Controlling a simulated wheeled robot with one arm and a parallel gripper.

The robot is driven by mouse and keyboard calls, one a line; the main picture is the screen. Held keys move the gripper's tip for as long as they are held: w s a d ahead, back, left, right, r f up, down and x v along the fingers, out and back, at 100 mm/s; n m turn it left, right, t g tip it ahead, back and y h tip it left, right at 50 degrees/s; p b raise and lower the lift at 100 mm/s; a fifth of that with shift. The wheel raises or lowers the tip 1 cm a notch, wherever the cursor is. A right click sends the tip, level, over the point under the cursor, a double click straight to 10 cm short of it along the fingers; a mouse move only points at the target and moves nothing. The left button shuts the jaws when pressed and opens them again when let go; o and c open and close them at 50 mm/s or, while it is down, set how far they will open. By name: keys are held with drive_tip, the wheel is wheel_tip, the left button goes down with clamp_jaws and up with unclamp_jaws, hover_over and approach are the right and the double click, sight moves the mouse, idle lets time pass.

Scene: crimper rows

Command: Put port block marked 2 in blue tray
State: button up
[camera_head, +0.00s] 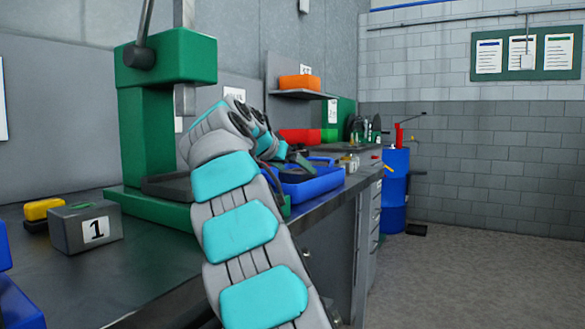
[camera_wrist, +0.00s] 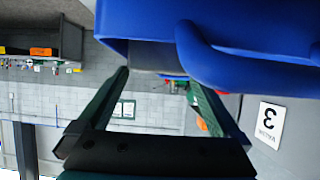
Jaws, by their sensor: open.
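A blue tray (camera_head: 318,186) stands on the dark bench beyond the green press in the head view. Its blue wall and handle (camera_wrist: 240,65) fill the top of the wrist view, very close. My gripper (camera_wrist: 157,78) is open, with its two dark fingers apart below the tray wall. A grey surface (camera_wrist: 150,56) shows between the fingertips; I cannot tell what it is. In the head view my gripper (camera_head: 298,160) is by the tray, partly hidden by my arm. No block marked 2 can be made out. A grey block marked 1 (camera_head: 86,229) sits at the near left.
A green press (camera_head: 150,150) stands on the bench (camera_head: 150,265) beside my arm. A yellow item (camera_head: 43,209) lies behind block 1. Blue bins (camera_head: 18,305) show at the left edge. An orange bin (camera_head: 299,83) is on a shelf.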

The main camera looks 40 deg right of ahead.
drive_tip(key=shift+r, duration=0.1)
drive_tip(key=v, duration=1.2)
